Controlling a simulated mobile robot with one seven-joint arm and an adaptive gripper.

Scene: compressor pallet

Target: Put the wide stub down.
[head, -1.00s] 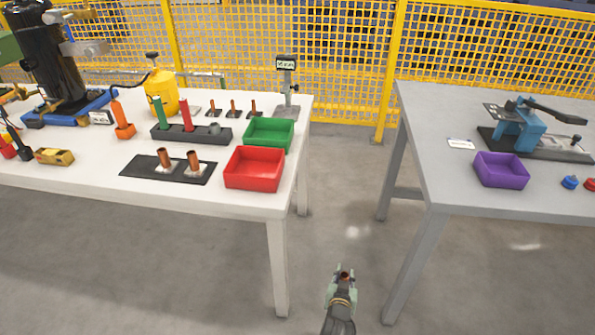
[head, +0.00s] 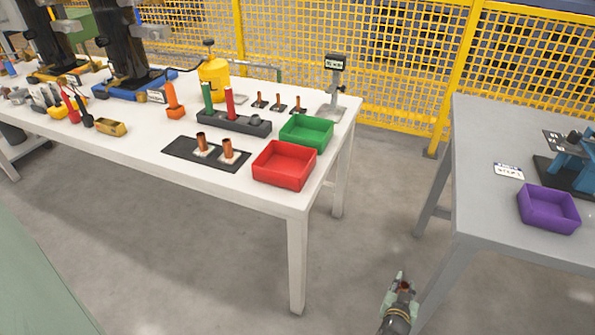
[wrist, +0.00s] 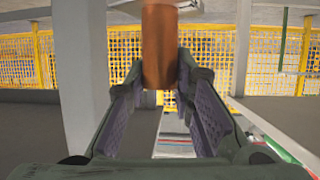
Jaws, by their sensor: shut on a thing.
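My gripper (head: 403,284) hangs low over the floor between the two tables, at the bottom of the head view. It is shut on a copper stub (wrist: 159,48), which stands upright between the fingers in the wrist view. I take this to be the wide stub. Only its top end shows in the head view. Two other copper stubs (head: 201,141) (head: 227,149) stand on pale squares on a black mat (head: 178,153) on the white table (head: 275,198). Several thinner copper pieces (head: 278,102) stand behind them.
A red bin (head: 284,164) and a green bin (head: 306,132) sit at the white table's right end. A dark holder (head: 235,125) carries a green and a red stick. The grey table (head: 490,215) at right holds a purple bin (head: 548,208). Bare floor lies between the tables.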

